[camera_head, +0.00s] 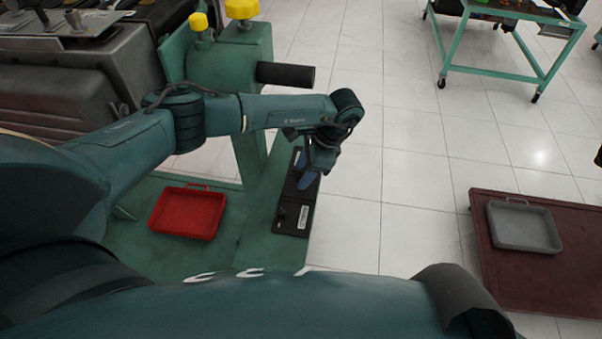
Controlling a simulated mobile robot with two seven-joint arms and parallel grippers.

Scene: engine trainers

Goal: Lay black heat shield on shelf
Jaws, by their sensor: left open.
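My left arm reaches in from the left, and my left gripper (308,180) points down, open, over a dark piece on the green lower shelf (230,250) of the engine stand. That piece is a long black block (292,217) with a white label, lying along the shelf's right edge. The gripper and wrist cover its far part. I cannot tell whether the fingers touch it. No piece is clearly recognisable as the black heat shield. My right gripper is not in view.
A red tray (187,212) sits on the shelf left of the black block. The engine (60,95) and a black cylindrical bar (286,75) stand above. A grey tray (523,227) lies on a dark red platform (485,270) at right. Tiled floor between is clear.

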